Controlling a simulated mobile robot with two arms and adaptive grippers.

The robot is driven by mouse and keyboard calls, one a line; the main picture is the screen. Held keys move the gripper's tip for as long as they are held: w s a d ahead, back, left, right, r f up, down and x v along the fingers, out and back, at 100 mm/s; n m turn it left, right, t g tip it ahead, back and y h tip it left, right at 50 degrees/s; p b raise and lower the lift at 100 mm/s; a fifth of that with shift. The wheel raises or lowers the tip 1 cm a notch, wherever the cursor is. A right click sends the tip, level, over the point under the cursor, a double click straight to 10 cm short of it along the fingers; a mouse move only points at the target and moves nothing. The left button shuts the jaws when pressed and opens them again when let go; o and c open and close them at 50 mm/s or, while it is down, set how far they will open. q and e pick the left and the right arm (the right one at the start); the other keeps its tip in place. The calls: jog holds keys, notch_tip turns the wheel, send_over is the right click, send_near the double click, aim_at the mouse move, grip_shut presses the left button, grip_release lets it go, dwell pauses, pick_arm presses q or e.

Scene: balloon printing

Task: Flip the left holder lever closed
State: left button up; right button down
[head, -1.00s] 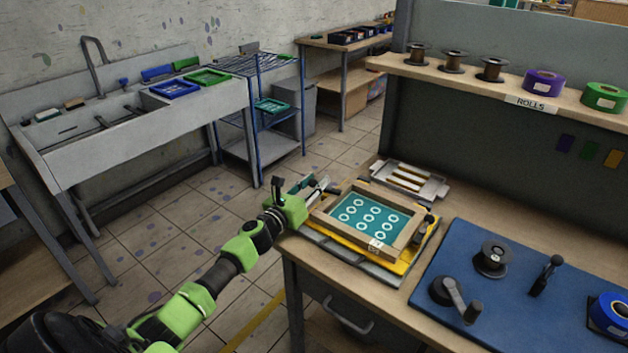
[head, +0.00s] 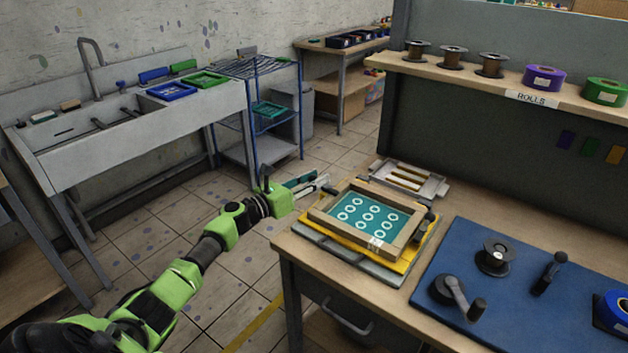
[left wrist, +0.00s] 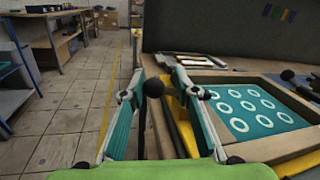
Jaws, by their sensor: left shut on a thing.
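The screen frame (head: 321,215) is wooden, with a teal mesh (head: 366,214) printed with white rings. It lies on a yellow base (head: 402,262) at the bench's left corner. In the left wrist view, the left holder lever (left wrist: 153,89), a dark rod with a round black knob, stands upright between my left fingers, beside the yellow base. My left gripper (head: 322,184) is at the frame's left side, its fingers (left wrist: 158,76) around the lever and shut on it. The right holder lever (head: 428,217) has a black knob at the frame's right side. My right gripper is not in view.
A grey tray (head: 437,190) with pale bars lies behind the frame. A blue mat (head: 520,315) with a reel and crank lies to the right. A shelf (head: 450,78) with rolls runs above. Open floor lies left of the bench, before the sink (head: 140,130).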

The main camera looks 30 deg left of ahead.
pick_arm(q)
jog(key=o, duration=1.2)
jog(key=shift+s+d+f, duration=0.1)
jog(key=shift+d+f, duration=0.15)
jog(key=shift+f, duration=0.35)
jog(key=shift+c, duration=0.2)
jog(key=shift+r, duration=0.1)
jog(key=shift+a, duration=0.1)
jog(key=v, duration=1.2)
jog(key=shift+r, duration=0.2)
